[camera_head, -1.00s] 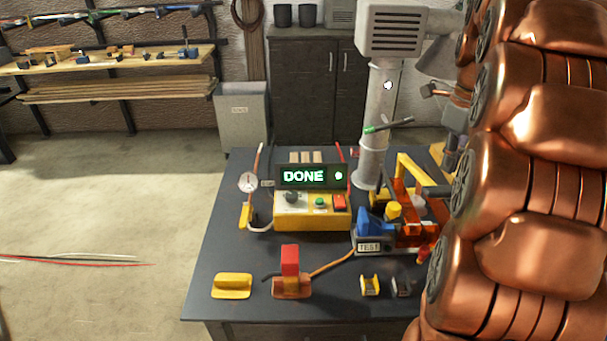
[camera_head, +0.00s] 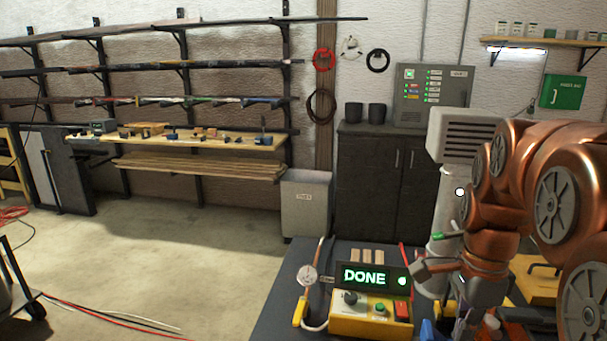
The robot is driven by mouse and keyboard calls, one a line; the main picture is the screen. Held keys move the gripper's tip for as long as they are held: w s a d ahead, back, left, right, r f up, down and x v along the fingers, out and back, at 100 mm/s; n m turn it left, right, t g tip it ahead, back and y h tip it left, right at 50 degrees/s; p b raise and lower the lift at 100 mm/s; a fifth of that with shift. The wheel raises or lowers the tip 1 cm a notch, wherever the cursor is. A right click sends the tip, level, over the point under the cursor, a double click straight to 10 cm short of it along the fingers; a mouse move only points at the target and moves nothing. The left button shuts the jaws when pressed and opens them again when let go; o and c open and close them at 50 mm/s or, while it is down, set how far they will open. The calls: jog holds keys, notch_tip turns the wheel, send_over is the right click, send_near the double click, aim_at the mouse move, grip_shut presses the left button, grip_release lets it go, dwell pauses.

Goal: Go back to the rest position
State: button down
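My copper arm (camera_head: 575,180) fills the right side of the head view, folded in several thick links. Its lower part (camera_head: 485,270) hangs over the right side of the bench, in front of the grey duct. The dark workbench (camera_head: 290,275) is at the bottom centre. On it a yellow control box (camera_head: 345,326) carries a dark display (camera_head: 375,278) reading "DONE" with a green light beside the word.
A grey fume duct (camera_head: 447,150) rises by the bench, close to my arm. A dark cabinet (camera_head: 372,185) and a grey bin (camera_head: 306,205) stand behind. Wall racks (camera_head: 190,140) are at left. Red and white cables (camera_head: 110,315) lie on the floor; the floor at left is mostly clear.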

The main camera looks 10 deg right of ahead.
jog(key=s+a+f+n, duration=0.5)
jog(key=s+a+n, duration=0.1)
jog(key=n, duration=0.4)
jog(key=s+a+f+n+g, duration=0.1)
jog(key=s+a+f+n, duration=0.4)
jog(key=n, duration=0.5)
jog(key=s+a, duration=0.2)
jog(key=s, duration=0.1)
jog(key=shift+s, duration=0.35)
jog(key=shift+f, duration=0.1)
